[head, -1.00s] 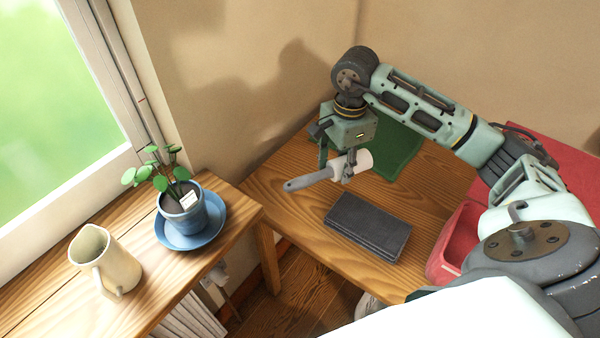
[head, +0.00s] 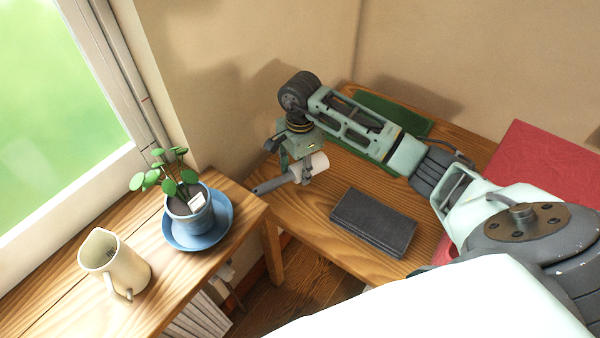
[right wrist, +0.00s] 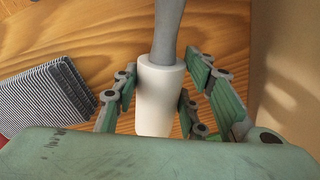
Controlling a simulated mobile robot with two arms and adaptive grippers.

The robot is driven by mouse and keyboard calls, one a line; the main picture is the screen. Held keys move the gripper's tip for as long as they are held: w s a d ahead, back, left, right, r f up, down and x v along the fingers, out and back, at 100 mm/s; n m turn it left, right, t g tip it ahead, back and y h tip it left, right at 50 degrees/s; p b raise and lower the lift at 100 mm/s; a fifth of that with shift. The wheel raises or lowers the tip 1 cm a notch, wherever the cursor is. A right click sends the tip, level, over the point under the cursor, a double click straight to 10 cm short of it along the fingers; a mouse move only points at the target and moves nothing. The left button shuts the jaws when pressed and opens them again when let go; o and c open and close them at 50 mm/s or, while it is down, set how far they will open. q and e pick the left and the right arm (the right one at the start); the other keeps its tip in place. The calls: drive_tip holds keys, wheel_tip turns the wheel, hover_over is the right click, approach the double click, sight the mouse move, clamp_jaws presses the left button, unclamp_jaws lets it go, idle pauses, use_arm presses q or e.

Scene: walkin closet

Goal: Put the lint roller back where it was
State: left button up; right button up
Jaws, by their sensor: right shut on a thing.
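The lint roller has a white roll and a grey handle (head: 271,185). My right gripper (head: 306,177) is shut around its white roll, over the left part of the wooden table. The handle points left toward the gap between table and bench. In the right wrist view the white roll (right wrist: 158,95) sits between both fingers, with the handle running up the picture. I cannot tell whether the roller touches the table top. My left gripper does not show.
A dark folded cloth (head: 373,222) lies on the table (head: 335,180). A green mat (head: 390,112) lies behind my right arm, and a red thing (head: 530,165) stands at right. The window bench holds a potted plant on a blue saucer (head: 198,240) and a cream jug (head: 114,265).

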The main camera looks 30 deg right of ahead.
sight(300, 176)
wheel_tip(300, 176, down, 2)
drive_tip(key=shift+f+p, duration=0.25)
drive_tip(key=shift+p, duration=0.05)
drive_tip(key=shift+f, duration=0.45)
drive_tip(key=o, duration=1.1)
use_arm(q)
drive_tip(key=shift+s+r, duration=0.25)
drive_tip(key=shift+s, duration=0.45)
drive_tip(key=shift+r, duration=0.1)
